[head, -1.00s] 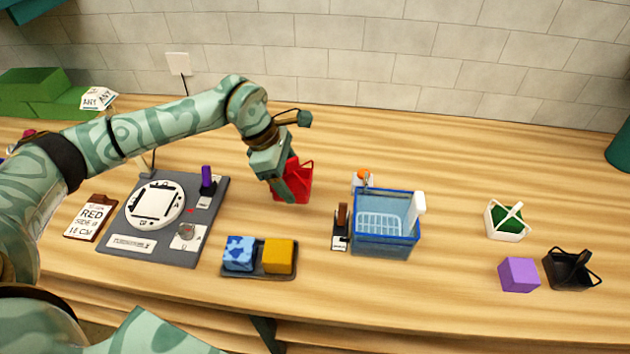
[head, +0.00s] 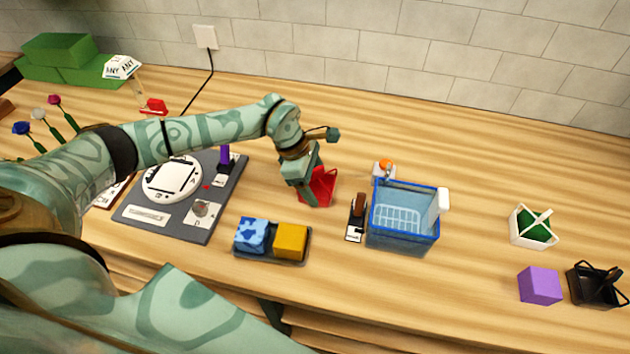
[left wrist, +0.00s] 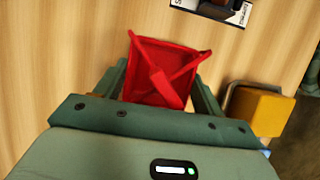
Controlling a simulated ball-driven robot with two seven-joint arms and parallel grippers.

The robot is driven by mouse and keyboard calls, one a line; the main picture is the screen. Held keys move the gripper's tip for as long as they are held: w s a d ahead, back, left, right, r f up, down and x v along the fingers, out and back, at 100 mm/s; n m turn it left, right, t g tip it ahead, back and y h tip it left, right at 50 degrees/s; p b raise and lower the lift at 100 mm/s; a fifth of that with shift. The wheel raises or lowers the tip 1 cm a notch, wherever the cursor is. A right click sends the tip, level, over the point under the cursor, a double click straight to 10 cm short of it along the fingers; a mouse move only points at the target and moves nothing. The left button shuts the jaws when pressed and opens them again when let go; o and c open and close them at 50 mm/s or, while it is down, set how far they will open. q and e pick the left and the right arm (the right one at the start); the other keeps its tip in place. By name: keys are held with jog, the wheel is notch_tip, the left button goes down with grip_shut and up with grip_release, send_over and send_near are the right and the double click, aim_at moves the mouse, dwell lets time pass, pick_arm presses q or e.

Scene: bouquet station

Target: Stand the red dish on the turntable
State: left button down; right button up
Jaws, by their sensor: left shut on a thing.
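The red dish (head: 321,187) is a small square container with crossed straps over its top. It is at the middle of the counter in the head view, and it also shows in the left wrist view (left wrist: 150,88). My left gripper (head: 303,190) is shut on it, with one finger on each side (left wrist: 160,92). I cannot tell whether the dish touches the counter. The turntable (head: 172,181) is a white disc with dark markings on a grey board (head: 143,216), left of the dish. Its top is empty of dishes. My right gripper is not in view.
A black tray (head: 272,257) holds a blue patterned cube (head: 251,235) and a yellow cube (head: 290,240). A blue basket (head: 404,238) stands right of the dish. A purple marker (head: 226,158) stands upright on the board. A white basket (head: 533,228) and purple cube (head: 540,286) are far right.

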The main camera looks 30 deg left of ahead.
pick_arm(q)
jog(key=shift+c, duration=1)
grip_release()
jog(key=p+v, duration=0.1)
jog(key=v, duration=1.1)
